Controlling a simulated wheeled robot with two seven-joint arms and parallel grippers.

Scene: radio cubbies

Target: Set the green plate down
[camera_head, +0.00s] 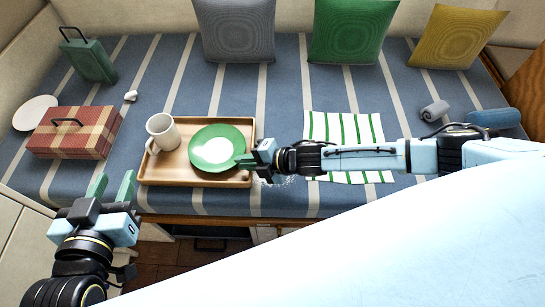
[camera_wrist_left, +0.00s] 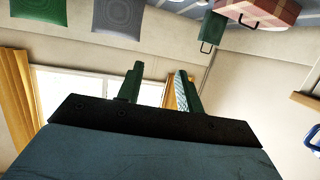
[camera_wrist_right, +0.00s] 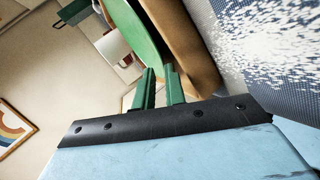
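The green plate (camera_head: 238,140) has a white centre and lies level over the right part of the wooden tray (camera_head: 160,180). I cannot tell if it touches the tray floor. My right gripper (camera_head: 246,160) is at the plate's right edge, its fingers close together on the rim. In the right wrist view the green plate (camera_wrist_right: 135,30) runs down to between the fingertips (camera_wrist_right: 159,72). My left gripper (camera_head: 112,187) is open and empty, in front of the bench's near left edge; its fingers (camera_wrist_left: 157,75) are wide apart in the left wrist view.
A white mug (camera_head: 163,132) stands in the tray, left of the plate. White grains (camera_head: 277,181) are scattered right of the tray. A striped cloth (camera_head: 320,128) lies behind my right arm. A plaid box (camera_head: 75,137) and a white plate (camera_head: 36,112) are at the left.

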